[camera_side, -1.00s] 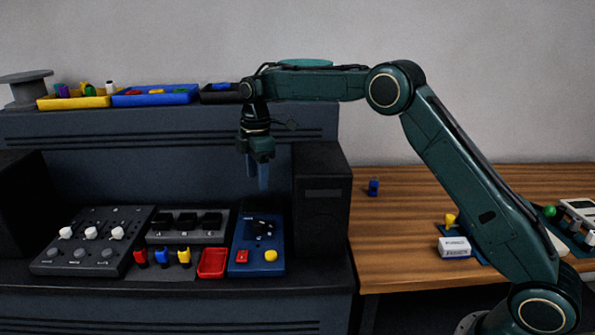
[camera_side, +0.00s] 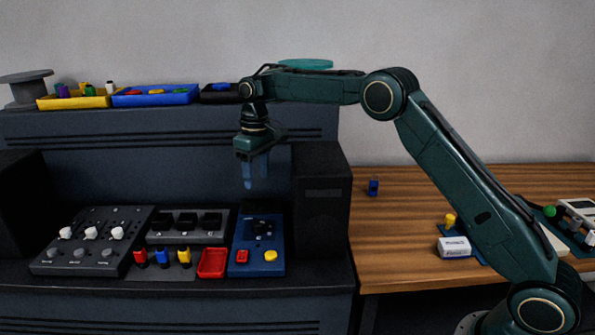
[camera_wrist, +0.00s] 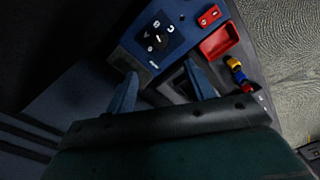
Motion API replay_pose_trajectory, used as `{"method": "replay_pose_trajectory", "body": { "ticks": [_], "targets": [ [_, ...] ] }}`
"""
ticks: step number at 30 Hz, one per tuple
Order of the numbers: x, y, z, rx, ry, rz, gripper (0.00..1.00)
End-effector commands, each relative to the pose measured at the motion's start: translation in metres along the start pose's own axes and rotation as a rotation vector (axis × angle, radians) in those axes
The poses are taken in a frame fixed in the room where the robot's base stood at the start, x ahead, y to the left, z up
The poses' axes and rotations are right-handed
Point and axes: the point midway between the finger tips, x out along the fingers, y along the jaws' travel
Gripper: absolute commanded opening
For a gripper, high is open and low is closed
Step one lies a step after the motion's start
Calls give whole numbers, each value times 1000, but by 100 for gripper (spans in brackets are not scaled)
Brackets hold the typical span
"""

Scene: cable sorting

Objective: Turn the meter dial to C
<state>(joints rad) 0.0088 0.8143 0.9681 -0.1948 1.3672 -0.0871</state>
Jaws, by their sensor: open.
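The blue meter (camera_side: 242,262) stands on the console's lower shelf, right of a small red tray. Its black dial (camera_side: 261,228) is on the upper part of its face. In the wrist view the dial (camera_wrist: 158,41) sits on a black plate with white letters, a C at its upper right and a B at its upper left. Which letter the dial points to is too small to tell. My gripper (camera_side: 256,183) hangs above and behind the dial, open, empty and not touching it. In the wrist view its two blue fingers (camera_wrist: 162,85) are spread apart below the dial.
The red tray (camera_side: 212,263) and a row of coloured plugs (camera_side: 162,258) are left of the meter. A black switch unit (camera_side: 188,226) is behind them. A tall dark box (camera_side: 322,205) stands close on the right. The air between gripper and meter is clear.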

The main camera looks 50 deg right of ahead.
Motion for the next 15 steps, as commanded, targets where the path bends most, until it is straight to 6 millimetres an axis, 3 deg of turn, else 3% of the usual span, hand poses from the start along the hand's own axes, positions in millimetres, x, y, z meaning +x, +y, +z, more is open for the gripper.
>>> {"method": "replay_pose_trajectory", "body": {
  "ticks": [8, 15],
  "targets": [
    [5, 0, 0, -2, -1, -1, 54],
    [26, 0, 0, -3, -3, -1, 54]
  ]
}}
